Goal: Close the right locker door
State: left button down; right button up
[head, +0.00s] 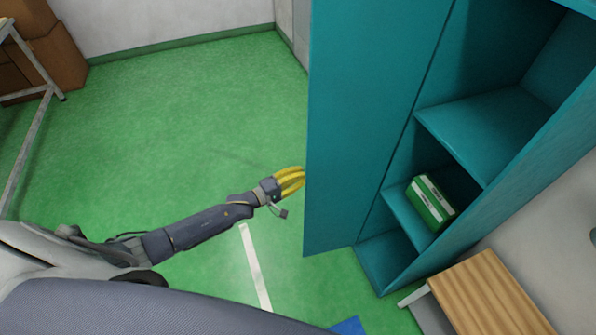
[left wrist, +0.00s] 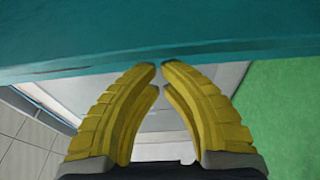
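A tall teal locker door (head: 360,125) stands wide open on the left side of the teal locker, whose shelves (head: 490,130) are exposed. My left gripper (head: 303,180) is at the door's left edge, its yellow fingers pointing at it. In the left wrist view the fingertips (left wrist: 159,68) nearly meet with nothing between them. There the teal panel (left wrist: 160,30) crosses the top, right at the tips. I cannot tell whether they touch it. My right gripper is not in view.
A green and white box (head: 432,202) sits on a lower locker shelf. A slatted wooden bench (head: 490,295) stands in front of the locker at the lower right. Brown boxes (head: 50,60) and a metal-legged table (head: 35,135) are at the left. The green floor between is clear.

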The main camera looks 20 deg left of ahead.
pick_arm(q)
jog(key=shift+s+d, duration=0.15)
jog(key=shift+s, duration=0.1)
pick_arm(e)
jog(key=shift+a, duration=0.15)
pick_arm(q)
jog(key=shift+s+d, duration=0.1)
jog(key=shift+s, duration=0.05)
